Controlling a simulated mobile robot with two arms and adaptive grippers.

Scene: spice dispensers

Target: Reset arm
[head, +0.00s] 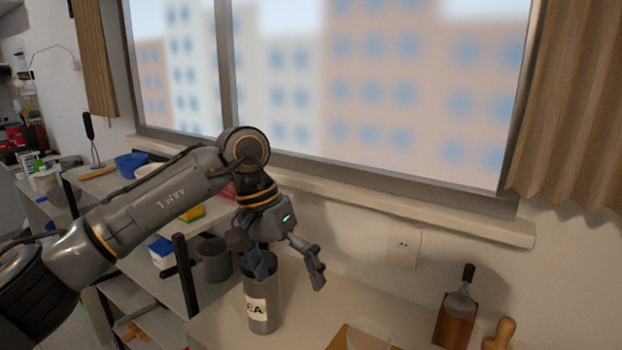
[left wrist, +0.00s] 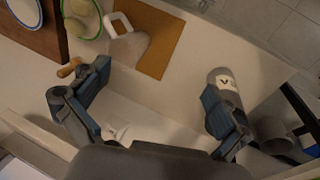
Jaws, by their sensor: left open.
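My left gripper (head: 290,272) is open and empty above the counter, with its fingers spread and pointing down. A grey canister (head: 262,310) with a white label ending in "EA" stands upright on the counter, just below and behind the left finger in the head view. In the left wrist view, the gripper (left wrist: 155,80) has its two fingers wide apart with nothing between them. The canister (left wrist: 226,82) shows there beside the right finger, which partly covers it; I cannot tell if they touch. My right gripper is in neither view.
A grey cup (head: 214,262) stands left of the canister. A brown board (head: 345,338) with a clear vessel (head: 372,336), a wooden block (head: 453,322) with a tool, and a wooden piece (head: 499,335) are at right. Shelves (head: 130,290) stand left. Wall and window sill (head: 420,210) are behind.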

